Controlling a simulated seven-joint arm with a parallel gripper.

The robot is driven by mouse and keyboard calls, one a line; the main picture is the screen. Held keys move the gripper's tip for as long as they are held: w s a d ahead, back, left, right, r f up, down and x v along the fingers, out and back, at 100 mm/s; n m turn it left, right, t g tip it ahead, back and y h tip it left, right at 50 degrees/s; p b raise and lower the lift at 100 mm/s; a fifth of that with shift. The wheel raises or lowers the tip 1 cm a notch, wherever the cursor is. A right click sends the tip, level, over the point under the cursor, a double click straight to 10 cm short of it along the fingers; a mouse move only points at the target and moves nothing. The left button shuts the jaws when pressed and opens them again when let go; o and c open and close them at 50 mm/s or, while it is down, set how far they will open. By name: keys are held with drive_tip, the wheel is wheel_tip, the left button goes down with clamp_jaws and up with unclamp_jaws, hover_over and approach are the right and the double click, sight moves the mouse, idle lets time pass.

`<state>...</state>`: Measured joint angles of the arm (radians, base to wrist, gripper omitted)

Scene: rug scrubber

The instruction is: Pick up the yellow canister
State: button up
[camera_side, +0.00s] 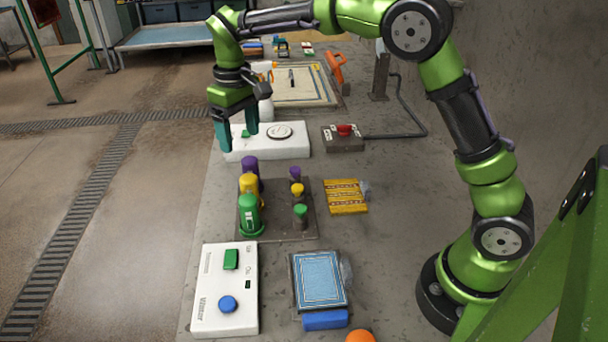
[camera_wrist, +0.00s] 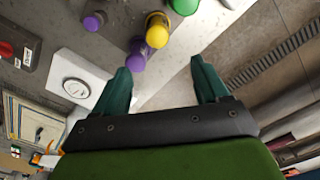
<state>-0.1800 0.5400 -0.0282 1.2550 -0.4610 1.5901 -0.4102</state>
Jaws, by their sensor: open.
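The yellow canister (camera_side: 248,187) stands upright in a row on a dark tray (camera_side: 283,224), between a purple canister (camera_side: 250,167) behind it and a green canister (camera_side: 250,216) in front. My gripper (camera_side: 238,142) is open and empty, fingers pointing down, above and behind the row, near the white dial box (camera_side: 290,148). In the wrist view the yellow canister (camera_wrist: 157,32) lies ahead of my fingertips (camera_wrist: 160,70), apart from them. The purple canister (camera_wrist: 138,52) is closer to the fingers, and the green one (camera_wrist: 184,5) is cut by the top edge.
Small purple, yellow (camera_side: 297,190) and green knobbed pieces stand on the tray's right side. A yellow patterned mat (camera_side: 345,196) and a red-button box (camera_side: 343,138) lie to the right. A white control panel (camera_side: 226,289) and a blue rug (camera_side: 319,279) lie in front. Floor at left is clear.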

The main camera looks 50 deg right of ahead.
sight(247, 178)
drive_tip(key=f, duration=1.1)
drive_tip(key=shift+s, duration=0.2)
drive_tip(key=shift+s+d+f, duration=0.1)
drive_tip(key=shift+d+f, duration=0.05)
drive_tip(key=shift+f, duration=1.2)
drive_tip(key=shift+d+f, duration=0.1)
drive_tip(key=shift+f, duration=1.25)
drive_tip(key=shift+c, duration=0.4)
